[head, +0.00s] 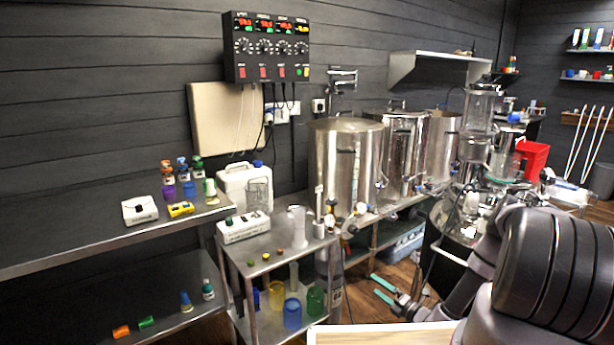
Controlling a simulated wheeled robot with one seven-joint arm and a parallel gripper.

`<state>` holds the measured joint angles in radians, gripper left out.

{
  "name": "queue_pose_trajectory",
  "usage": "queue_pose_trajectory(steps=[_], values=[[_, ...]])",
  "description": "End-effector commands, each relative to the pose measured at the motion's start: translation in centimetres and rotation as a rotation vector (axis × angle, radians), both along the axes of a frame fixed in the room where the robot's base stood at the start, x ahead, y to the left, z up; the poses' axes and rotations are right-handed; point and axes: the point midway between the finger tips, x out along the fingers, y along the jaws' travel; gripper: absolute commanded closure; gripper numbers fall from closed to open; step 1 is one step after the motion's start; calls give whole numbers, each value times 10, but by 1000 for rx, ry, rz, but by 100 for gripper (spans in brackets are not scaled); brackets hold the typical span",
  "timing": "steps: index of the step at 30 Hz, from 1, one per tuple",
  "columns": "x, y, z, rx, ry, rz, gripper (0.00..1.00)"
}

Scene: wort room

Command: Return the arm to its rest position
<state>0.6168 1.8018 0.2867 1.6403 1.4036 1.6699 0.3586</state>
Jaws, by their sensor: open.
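My gripper (380,290) is in the lower middle of the head view, right of the small steel cart. Its two teal-tipped fingers stand apart and point left. I see nothing between them. My dark grey arm fills the lower right, bent, with its forearm running down to the gripper. The gripper shows against the wooden floor and the area below the kettles. How far it is from the cart I cannot tell.
A steel cart (275,262) holds a white device (243,227) and coloured jars. Steel kettles (346,165) stand on a bench behind. Glassware (478,120) stands behind my arm. A pale wooden surface (385,335) lies below my gripper.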

Motion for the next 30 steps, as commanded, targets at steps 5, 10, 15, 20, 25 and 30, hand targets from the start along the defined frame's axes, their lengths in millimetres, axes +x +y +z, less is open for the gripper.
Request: queue_pose_trajectory(steps=[5,10,15,20,25,30], values=[[5,1,12,-23,-23,30,0],[12,2,30,-57,-58,78,0],[20,5,56,-109,-107,145,0],[28,9,91,-180,-176,237,0],[35,18,146,-294,-283,374,0],[33,32,222,-472,-442,573,0]])
